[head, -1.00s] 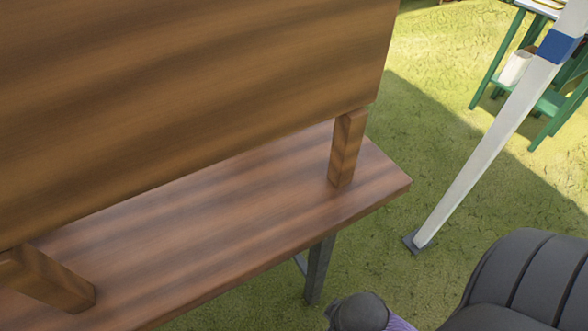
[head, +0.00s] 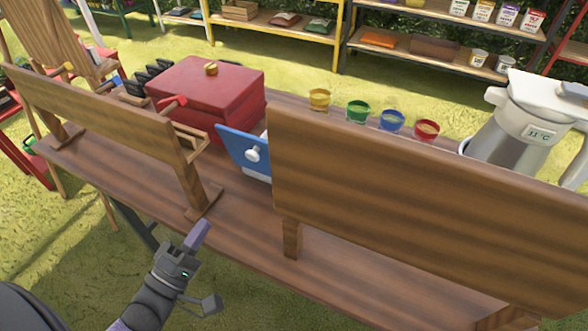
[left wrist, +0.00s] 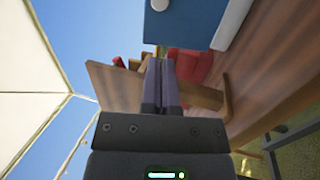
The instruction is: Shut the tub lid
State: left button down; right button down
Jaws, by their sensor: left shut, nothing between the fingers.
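A blue panel with a white knob (head: 240,146), seemingly the tub lid, stands steeply tilted on the bench, its knob facing me. Only a small whitish part shows behind it; the tub body is mostly hidden by the right wooden board. The blue panel also shows at the top of the left wrist view (left wrist: 186,24), with its white knob at its left edge. My left gripper (head: 198,236) is shut and empty, in front of the bench's near edge, below and left of the panel and apart from it. My right gripper is not in view.
Two upright wooden boards on posts, left (head: 100,112) and right (head: 430,205), line the near side of the bench (head: 240,222), with a gap between them. A red box (head: 205,88), several coloured cups and a steel kettle (head: 515,125) stand behind.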

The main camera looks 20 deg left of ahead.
aim_at(248, 156)
pick_arm(q)
jog(key=b+x, duration=0.1)
jog(key=x, duration=1.3)
jog(key=p, duration=0.1)
jog(key=w+r+g+p, duration=0.1)
jog(key=p, duration=0.1)
jog(key=shift+w+d+r, duration=0.1)
jog(key=shift+r, duration=0.25)
jog(key=shift+w+p, duration=0.15)
jog(key=shift+p, duration=0.35)
jog(key=shift+f+g, duration=0.3)
jog(key=shift+f, duration=0.05)
